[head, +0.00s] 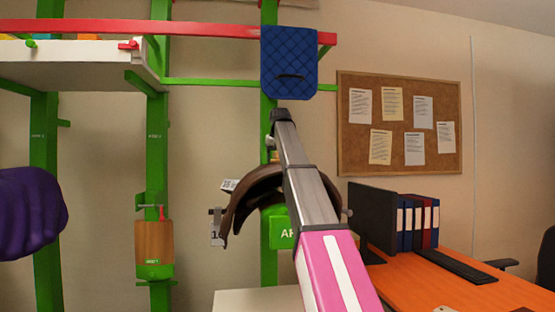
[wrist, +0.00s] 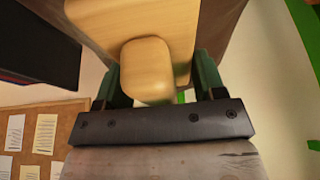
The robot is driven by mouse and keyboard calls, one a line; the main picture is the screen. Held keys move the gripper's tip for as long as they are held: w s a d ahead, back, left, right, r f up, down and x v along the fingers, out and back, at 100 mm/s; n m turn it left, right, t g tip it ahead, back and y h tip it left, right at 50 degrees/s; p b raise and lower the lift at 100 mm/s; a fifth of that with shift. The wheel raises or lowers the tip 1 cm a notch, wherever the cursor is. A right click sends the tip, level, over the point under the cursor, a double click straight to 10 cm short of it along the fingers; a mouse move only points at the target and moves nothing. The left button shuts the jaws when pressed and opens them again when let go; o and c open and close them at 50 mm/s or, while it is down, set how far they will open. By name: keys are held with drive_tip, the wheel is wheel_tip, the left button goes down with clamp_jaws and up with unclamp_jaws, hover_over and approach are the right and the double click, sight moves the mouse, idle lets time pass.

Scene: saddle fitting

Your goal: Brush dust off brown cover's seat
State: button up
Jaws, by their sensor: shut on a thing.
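The brown cover (head: 244,205) is a curved leather shape, draped over a green support on a post in the middle of the head view. My arm crosses in front of it and hides its right part and much of its seat. My gripper (wrist: 156,72) is shut on a pale wooden brush (wrist: 147,60), held by its block-like handle, in the wrist view. Brown surface shows around the wood there; I cannot tell whether it is the cover or part of the brush. The gripper's fingers and the brush are hidden in the head view. No dust can be made out.
A blue quilted pad (head: 289,65) hangs on the red rail (head: 200,28) above. A wooden block (head: 154,243) sits in a green holder at left. A purple object (head: 30,213) is at the left edge. An orange desk (head: 450,287) with a monitor (head: 373,222) and binders stands at right.

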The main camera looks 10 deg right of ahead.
drive_tip(key=shift+w+f, duration=0.1)
drive_tip(key=shift+w, duration=2)
drive_tip(key=shift+d, duration=1.4)
drive_tip(key=shift+s+f, duration=0.2)
drive_tip(key=shift+s, duration=4.55)
drive_tip(key=shift+s+r, duration=0.15)
drive_tip(key=shift+s, duration=1)
drive_tip(key=shift+r, duration=0.1)
drive_tip(key=shift+w, duration=0.15)
drive_tip(key=shift+w+r, duration=0.15)
drive_tip(key=shift+w, duration=0.8)
drive_tip(key=shift+w+r, duration=0.1)
drive_tip(key=shift+w, duration=0.85)
drive_tip(key=shift+w+f, duration=0.2)
drive_tip(key=shift+w, duration=1.75)
drive_tip(key=shift+w+f, duration=0.15)
drive_tip(key=shift+w, duration=1.75)
